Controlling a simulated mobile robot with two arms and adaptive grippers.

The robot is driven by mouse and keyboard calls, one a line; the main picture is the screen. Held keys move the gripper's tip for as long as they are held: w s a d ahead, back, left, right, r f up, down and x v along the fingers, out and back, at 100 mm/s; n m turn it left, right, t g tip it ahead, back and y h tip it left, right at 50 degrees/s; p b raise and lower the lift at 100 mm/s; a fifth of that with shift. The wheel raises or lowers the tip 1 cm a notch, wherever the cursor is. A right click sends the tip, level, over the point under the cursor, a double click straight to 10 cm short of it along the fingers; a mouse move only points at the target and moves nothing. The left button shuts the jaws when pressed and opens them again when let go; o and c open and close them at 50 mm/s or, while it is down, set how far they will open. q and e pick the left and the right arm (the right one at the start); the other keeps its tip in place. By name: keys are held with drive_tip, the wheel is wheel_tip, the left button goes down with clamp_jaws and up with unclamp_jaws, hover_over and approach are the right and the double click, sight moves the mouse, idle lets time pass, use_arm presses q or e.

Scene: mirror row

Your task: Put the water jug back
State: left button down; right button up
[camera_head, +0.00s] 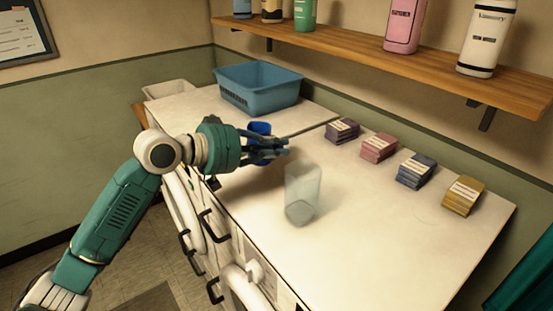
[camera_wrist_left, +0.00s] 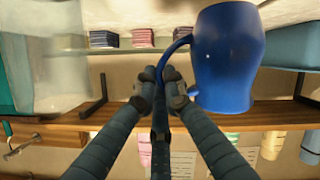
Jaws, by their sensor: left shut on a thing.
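A blue jug (camera_wrist_left: 225,60) with a curved handle fills the upper middle of the left wrist view, which looks upside down. My left gripper (camera_wrist_left: 168,78) is shut on its handle. In the head view the blue jug (camera_head: 260,128) shows only in part behind my left gripper (camera_head: 284,147), over the left part of the counter. I cannot tell how far it is above the surface. A clear, empty-looking container (camera_head: 302,195) stands on the counter to the right of the gripper. My right gripper is not in view.
A blue bin (camera_head: 260,88) stands at the counter's far end. Several card stacks (camera_head: 415,171) line the wall side, beside a thin grey strip (camera_head: 310,127). A wooden shelf (camera_head: 400,58) with bottles hangs above. The counter's right front (camera_head: 400,245) is bare.

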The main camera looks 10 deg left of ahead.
use_arm(q)
wheel_tip(320, 180, down, 4)
drive_tip(key=shift+r, duration=0.2)
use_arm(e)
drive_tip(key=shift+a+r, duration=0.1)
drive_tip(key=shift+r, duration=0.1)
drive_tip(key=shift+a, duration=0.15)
use_arm(q)
drive_tip(key=shift+f, duration=0.15)
drive_tip(key=c, duration=1.8)
unclamp_jaws()
drive_tip(key=shift+c, duration=0.2)
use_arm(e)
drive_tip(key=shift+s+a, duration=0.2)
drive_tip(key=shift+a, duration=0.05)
